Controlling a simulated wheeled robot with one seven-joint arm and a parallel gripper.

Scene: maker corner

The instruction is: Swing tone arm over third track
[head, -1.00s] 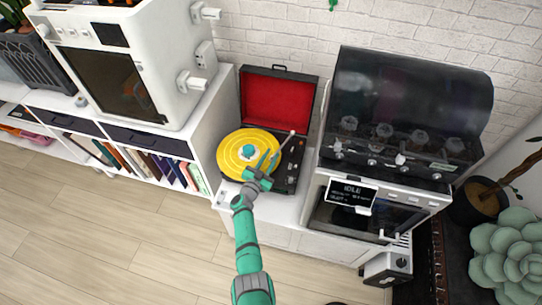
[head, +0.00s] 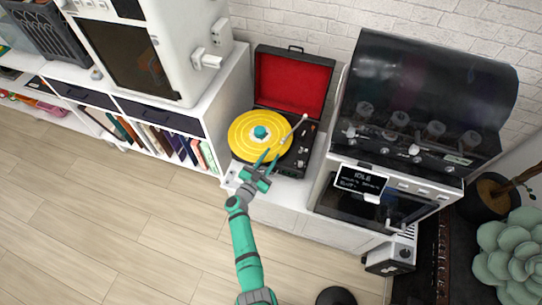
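A record player with an open red-lined lid (head: 291,84) stands on a low white cabinet. A yellow record (head: 246,143) with a teal centre lies on its platter. The light tone arm (head: 296,129) runs from its pivot at the right rear toward the record's right edge; its tip is too small to place on a track. My green gripper (head: 268,158) is at the front edge of the record player, its two fingers spread apart with nothing between them. It appears apart from the tone arm.
A dark-hooded machine with a display (head: 361,181) stands close on the right. A white cabinet-like machine (head: 135,50) stands on the left above a bookshelf (head: 165,140). The wooden floor (head: 120,220) in front is clear.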

